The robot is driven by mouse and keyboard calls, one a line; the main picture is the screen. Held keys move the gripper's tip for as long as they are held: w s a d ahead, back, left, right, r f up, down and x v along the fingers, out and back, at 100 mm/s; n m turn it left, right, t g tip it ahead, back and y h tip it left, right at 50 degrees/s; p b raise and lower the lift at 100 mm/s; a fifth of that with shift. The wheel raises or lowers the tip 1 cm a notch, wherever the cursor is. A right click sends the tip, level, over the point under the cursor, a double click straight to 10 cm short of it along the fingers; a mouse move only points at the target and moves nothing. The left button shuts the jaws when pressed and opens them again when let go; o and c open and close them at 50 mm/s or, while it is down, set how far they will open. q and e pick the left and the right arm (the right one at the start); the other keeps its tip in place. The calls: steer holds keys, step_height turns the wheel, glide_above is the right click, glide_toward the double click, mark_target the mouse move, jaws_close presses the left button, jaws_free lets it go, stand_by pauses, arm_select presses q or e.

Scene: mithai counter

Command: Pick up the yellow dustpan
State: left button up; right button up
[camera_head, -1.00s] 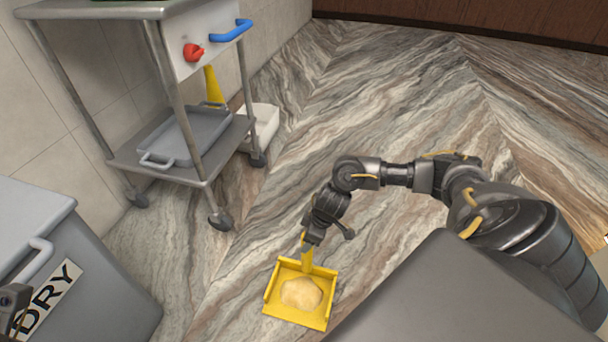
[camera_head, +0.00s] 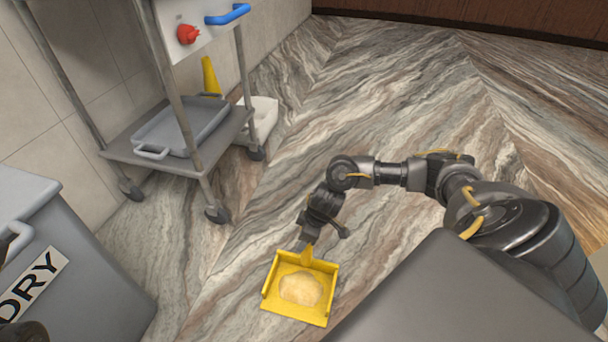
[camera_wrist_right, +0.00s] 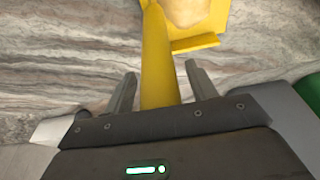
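The yellow dustpan (camera_head: 292,312) holds a pale, lumpy heap (camera_head: 300,288) and appears to lie on the floor. Its handle points up toward my right gripper (camera_head: 308,240). In the right wrist view, the yellow handle (camera_wrist_right: 158,60) runs between the two fingers of my right gripper (camera_wrist_right: 161,82). The fingers are apart, with a visible gap on each side of the handle. The dustpan's pan (camera_wrist_right: 196,43) shows at the top of that view, with part of the heap. My left gripper cannot be made out; only a dark part shows at the lower left corner.
A metal cart (camera_head: 190,165) with a grey tray (camera_head: 180,128) stands at upper left. A yellow cone-like object (camera_head: 210,75) and a white container (camera_head: 262,115) are behind it. A grey bin marked DRY (camera_head: 90,285) is at lower left. The marbled floor (camera_head: 400,100) beyond my right arm is clear.

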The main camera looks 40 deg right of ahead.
jaws_close()
steer(key=shift+r, duration=0.1)
